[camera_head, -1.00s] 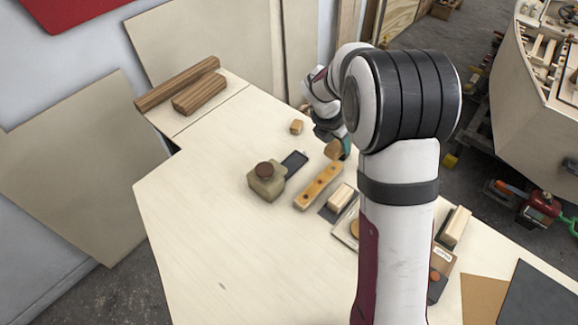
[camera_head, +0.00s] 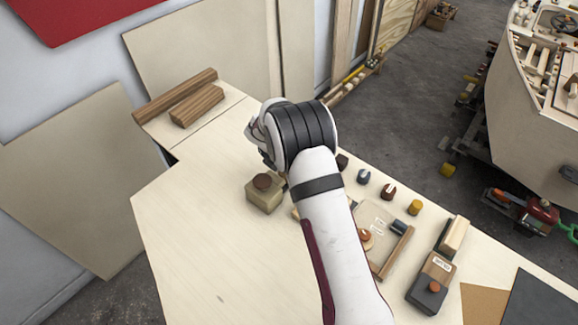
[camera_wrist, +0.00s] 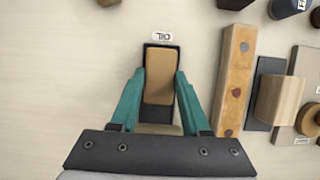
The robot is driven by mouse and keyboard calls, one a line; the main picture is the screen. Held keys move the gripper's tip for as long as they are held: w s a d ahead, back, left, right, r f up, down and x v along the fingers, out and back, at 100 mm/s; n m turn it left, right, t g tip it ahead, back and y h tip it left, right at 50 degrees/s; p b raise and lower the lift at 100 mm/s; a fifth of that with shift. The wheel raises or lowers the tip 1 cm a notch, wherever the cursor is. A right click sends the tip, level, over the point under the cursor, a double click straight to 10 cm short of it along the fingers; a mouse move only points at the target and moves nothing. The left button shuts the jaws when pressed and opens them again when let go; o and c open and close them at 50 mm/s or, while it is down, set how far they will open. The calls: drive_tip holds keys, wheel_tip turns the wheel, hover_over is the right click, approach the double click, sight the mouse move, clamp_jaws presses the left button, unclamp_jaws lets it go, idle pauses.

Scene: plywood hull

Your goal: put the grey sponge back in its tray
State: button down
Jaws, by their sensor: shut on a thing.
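My gripper (camera_wrist: 163,74) has its two teal fingers closed on the sides of a tan-brown block (camera_wrist: 160,84). The block is lined up over a narrow black tray (camera_wrist: 148,56) with an upside-down label reading OIL (camera_wrist: 162,36) at its far end. I cannot tell whether the block rests in the tray or is held just above it. In the head view my arm hides the fingers, the block and the tray. No clearly grey sponge shows; the held block looks tan.
A squat container with a brown knob (camera_head: 264,194) stands close by the gripper. A wooden bar with dark spots (camera_wrist: 235,80) and a pale block (camera_wrist: 280,99) on a dark plate lie to the right. Several small knobbed pieces line the table's far edge.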

drive_tip(key=shift+c, duration=1.9)
unclamp_jaws()
drive_tip(key=v, duration=1.2)
drive_tip(key=shift+s+d+r, duration=0.15)
drive_tip(key=shift+s+r, duration=0.1)
drive_tip(key=s+d+r+m+g+y, duration=0.1)
drive_tip(key=s+d+r+m, duration=0.15)
drive_tip(key=s+m, duration=0.5)
drive_tip(key=s+d+r+m+g+y, duration=0.1)
drive_tip(key=s+d+r+m, duration=0.1)
drive_tip(key=s+r+m, duration=0.4)
drive_tip(key=s+d+r+m+g+y, duration=0.1)
drive_tip(key=s+d+m, duration=0.1)
drive_tip(key=s+m, duration=0.7)
drive_tip(key=s+a+m+y, duration=0.1)
drive_tip(key=s+m+y, duration=0.1)
drive_tip(key=s+m, duration=0.8)
drive_tip(key=s+f, duration=0.1)
drive_tip(key=s, duration=0.2)
drive_tip(key=shift+a, duration=0.35)
